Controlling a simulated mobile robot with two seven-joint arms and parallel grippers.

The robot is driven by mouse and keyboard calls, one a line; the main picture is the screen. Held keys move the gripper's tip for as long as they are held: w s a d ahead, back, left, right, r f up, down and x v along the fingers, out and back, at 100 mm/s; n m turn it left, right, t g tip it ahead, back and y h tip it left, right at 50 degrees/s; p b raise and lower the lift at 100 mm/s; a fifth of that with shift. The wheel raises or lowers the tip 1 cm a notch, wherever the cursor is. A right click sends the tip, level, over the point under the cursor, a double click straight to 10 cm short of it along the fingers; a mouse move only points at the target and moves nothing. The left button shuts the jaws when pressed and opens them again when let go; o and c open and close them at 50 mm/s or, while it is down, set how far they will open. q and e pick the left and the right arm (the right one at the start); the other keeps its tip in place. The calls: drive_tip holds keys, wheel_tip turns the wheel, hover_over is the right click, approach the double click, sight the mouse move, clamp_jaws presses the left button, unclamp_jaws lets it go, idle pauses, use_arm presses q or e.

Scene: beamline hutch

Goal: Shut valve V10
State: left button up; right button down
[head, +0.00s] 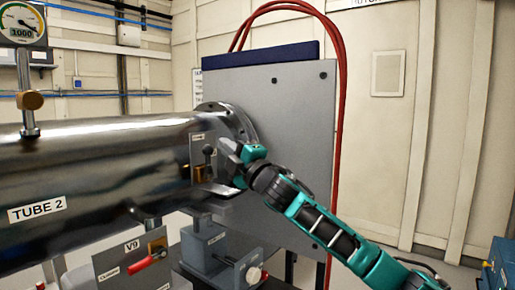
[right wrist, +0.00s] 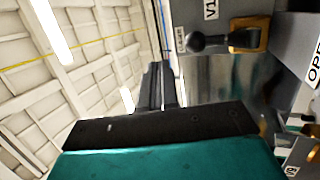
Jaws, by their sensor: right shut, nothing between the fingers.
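The valve that appears to be V10 (head: 201,173) sits on a grey plate at the right end of the tube in the head view. It has a brass body and a black-knobbed handle (head: 208,151) that stands roughly upright. In the right wrist view the black handle (right wrist: 207,43) points left from the brass body (right wrist: 248,35), under a cut-off label starting "V1". My right gripper (head: 230,160) is just right of the handle in the head view. Its fingers (right wrist: 156,86) are together and empty, apart from the handle in the wrist view. My left gripper is not in view.
The dark metal tube (head: 90,165), marked TUBE 2, fills the left. Valve V9 (head: 147,262) with a red handle is below it. A gauge (head: 18,24) is at top left. A grey panel (head: 290,120) with red hoses (head: 341,110) stands behind my right arm.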

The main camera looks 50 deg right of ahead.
drive_tip(key=s+a+r+b, duration=0.1)
drive_tip(key=s, duration=0.7)
drive_tip(key=shift+s+r, duration=0.3)
drive_tip(key=s+a+f+m+g, duration=0.1)
drive_tip(key=a+f+m+g, duration=0.2)
drive_tip(key=f, duration=1.4)
drive_tip(key=a+f+m+g, duration=0.2)
drive_tip(key=f+m+g, duration=0.15)
drive_tip(key=f, duration=1.35)
drive_tip(key=s+a+f+m+g+y, duration=0.2)
drive_tip(key=s+a+f+m, duration=0.1)
drive_tip(key=s+a+f, duration=0.4)
drive_tip(key=s+a+f+m+g+y, duration=0.2)
drive_tip(key=s+a+f, duration=0.4)
drive_tip(key=a+f, duration=0.7)
drive_tip(key=a+m, duration=0.1)
drive_tip(key=a, duration=0.2)
drive_tip(key=shift+s+a+f+m+y, duration=0.2)
drive_tip(key=shift+s+f+m+y, duration=0.15)
drive_tip(key=shift+s+y, duration=0.05)
